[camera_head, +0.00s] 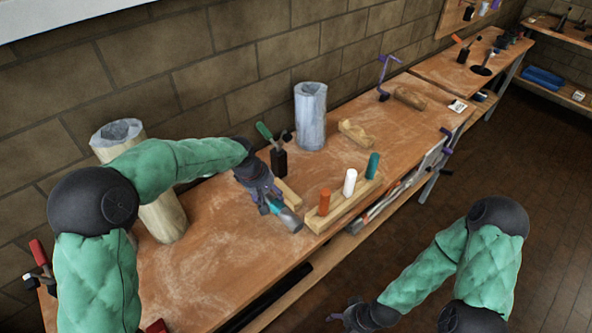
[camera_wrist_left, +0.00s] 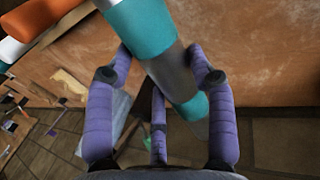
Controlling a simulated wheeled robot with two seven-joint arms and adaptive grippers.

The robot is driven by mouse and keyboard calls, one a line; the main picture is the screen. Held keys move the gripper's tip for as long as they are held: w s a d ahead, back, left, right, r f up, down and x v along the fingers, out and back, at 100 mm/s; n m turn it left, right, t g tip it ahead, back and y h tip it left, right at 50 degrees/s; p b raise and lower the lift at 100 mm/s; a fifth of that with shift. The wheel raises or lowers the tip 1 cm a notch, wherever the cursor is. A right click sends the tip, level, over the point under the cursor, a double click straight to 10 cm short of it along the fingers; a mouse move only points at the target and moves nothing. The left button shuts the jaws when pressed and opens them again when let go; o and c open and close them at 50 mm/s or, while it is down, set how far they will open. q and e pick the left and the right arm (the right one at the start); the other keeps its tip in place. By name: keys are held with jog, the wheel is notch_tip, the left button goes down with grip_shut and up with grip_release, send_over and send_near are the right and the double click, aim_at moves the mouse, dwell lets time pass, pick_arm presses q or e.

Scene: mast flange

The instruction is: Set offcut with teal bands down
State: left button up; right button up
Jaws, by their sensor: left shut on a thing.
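The offcut with teal bands (camera_head: 284,215) is a short grey-and-teal cylinder in my left gripper (camera_head: 266,198). In the head view it lies slanted over the front part of the workbench, left of the wooden block with pegs. In the left wrist view the offcut (camera_wrist_left: 148,30) runs from top left to lower right between the purple fingers (camera_wrist_left: 165,65), which are shut on it. I cannot tell whether it touches the bench (camera_head: 215,250). My right gripper (camera_head: 347,317) is low at the bottom of the head view, away from the bench; its fingers are too small to judge.
A wooden block (camera_head: 345,205) holds orange, white and teal pegs close right of the offcut. A green-handled tool (camera_head: 275,150) stands in a dark holder behind. A grey cylinder (camera_head: 311,115) and a large wooden one (camera_head: 163,217) stand further back. The bench's front left is clear.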

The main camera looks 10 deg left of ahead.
pick_arm(q)
jog(key=shift+w, duration=0.1)
jog(key=shift+s+a, duration=0.1)
jog(key=shift+s, duration=0.15)
jog(key=s+a+f+b, duration=0.1)
jog(key=s+a+f, duration=0.2)
jog(key=s+a+f+b, duration=0.1)
jog(key=s+a+f, duration=0.1)
jog(key=a+f, duration=0.1)
jog(key=s+a+f+b, duration=0.1)
jog(key=s+a+f, duration=0.2)
jog(key=shift+s+a, duration=0.35)
jog(key=shift+a, duration=0.05)
jog(key=shift+s+a+f, duration=0.1)
jog(key=shift+f, duration=0.05)
jog(key=shift+s+a+f+b, duration=0.15)
jog(key=shift+f+b, duration=0.45)
jog(key=shift+f, duration=1.15)
